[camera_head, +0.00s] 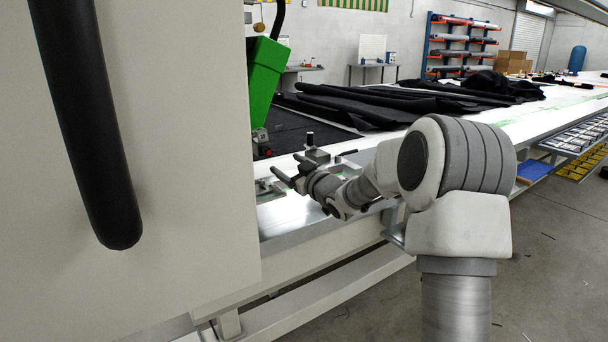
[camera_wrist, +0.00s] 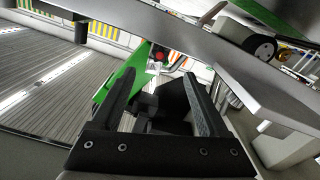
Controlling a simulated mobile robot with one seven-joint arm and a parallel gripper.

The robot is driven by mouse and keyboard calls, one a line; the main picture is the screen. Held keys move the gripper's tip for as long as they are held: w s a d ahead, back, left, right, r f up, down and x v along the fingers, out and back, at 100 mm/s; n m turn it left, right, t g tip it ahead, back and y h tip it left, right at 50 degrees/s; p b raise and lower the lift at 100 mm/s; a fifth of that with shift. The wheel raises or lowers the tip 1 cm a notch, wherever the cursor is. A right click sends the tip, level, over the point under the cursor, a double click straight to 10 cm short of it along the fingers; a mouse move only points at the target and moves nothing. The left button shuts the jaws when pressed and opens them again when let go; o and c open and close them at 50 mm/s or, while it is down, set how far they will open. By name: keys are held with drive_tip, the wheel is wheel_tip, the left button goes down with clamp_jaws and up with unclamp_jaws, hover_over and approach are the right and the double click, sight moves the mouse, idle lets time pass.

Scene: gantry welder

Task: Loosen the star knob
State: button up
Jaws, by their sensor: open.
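My gripper (camera_head: 285,165) is open, its two dark fingers pointing left over the white table beside the green welding head (camera_head: 264,75). In the wrist view my gripper (camera_wrist: 164,66) has its fingers spread on either side of a dark shape low between them. I cannot tell whether that shape is the star knob. A small red knob (camera_wrist: 160,56) shows beyond the fingertips, near the green part (camera_wrist: 122,80); a red piece (camera_head: 267,152) also shows below the welding head in the head view. No star-shaped outline is clear in either view.
A large pale machine panel with a black handle (camera_head: 85,110) fills the left of the head view. In the wrist view a grey metal bar (camera_wrist: 145,22) crosses above the fingers, and a grey plate (camera_wrist: 265,90) stands close at right. Black fabric (camera_head: 400,100) lies on the long table.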

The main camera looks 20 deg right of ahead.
drive_tip(key=v, duration=0.7)
drive_tip(key=shift+s+p, duration=0.2)
drive_tip(key=shift+p, duration=0.1)
drive_tip(key=shift+r, duration=0.1)
